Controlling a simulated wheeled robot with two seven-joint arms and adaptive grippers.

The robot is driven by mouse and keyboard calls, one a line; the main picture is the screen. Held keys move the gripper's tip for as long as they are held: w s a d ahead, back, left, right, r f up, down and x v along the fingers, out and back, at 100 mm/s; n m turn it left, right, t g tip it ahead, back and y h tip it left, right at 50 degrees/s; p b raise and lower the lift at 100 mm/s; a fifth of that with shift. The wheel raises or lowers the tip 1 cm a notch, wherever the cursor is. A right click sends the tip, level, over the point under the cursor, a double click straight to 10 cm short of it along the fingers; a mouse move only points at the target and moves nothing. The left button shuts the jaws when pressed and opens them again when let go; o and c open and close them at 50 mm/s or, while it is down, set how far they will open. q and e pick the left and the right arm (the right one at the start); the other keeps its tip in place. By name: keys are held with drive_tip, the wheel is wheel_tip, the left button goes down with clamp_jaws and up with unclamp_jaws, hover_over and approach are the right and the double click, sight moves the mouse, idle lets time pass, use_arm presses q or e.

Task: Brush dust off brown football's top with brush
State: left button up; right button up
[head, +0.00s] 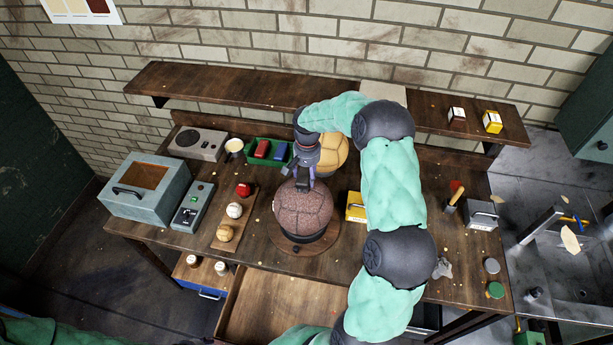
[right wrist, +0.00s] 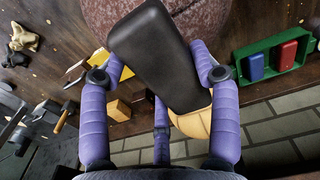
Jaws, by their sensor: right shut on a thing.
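The brown football (head: 303,215), speckled on its surface, sits on a round wooden base (head: 282,245) on the bench. It also shows at the top of the right wrist view (right wrist: 200,15). My right gripper (head: 303,180) is over the top of the ball. In the right wrist view, my right gripper (right wrist: 158,70) is shut on a black, rounded block, the brush (right wrist: 150,50). The brush is at the ball; its bristles are hidden, so I cannot tell whether they touch. My left gripper is out of view.
A tan ball (head: 330,152) stands behind the football. A green tray (head: 258,163) holds red and blue blocks. A wooden rack (head: 236,218) with small balls is at left, near a grey box (head: 150,190). A yellow box (head: 355,206) stands close at right.

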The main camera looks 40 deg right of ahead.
sight(305, 184)
drive_tip(key=shift+s+a+b, duration=0.4)
drive_tip(key=shift+s+a, duration=1.25)
drive_tip(key=shift+a, duration=0.15)
drive_tip(key=shift+w+d, duration=1.7)
drive_tip(key=shift+d, duration=0.15)
drive_tip(key=shift+s+a+b, duration=0.65)
drive_tip(key=shift+s+a, duration=1.1)
drive_tip(key=shift+a, duration=0.15)
drive_tip(key=shift+w+d, duration=1.75)
drive_tip(key=shift+d, duration=0.15)
drive_tip(key=shift+s+a, duration=0.9)
drive_tip(key=shift+a, duration=0.1)
drive_tip(key=shift+r+p, duration=1.65)
drive_tip(key=shift+r, duration=1.85)
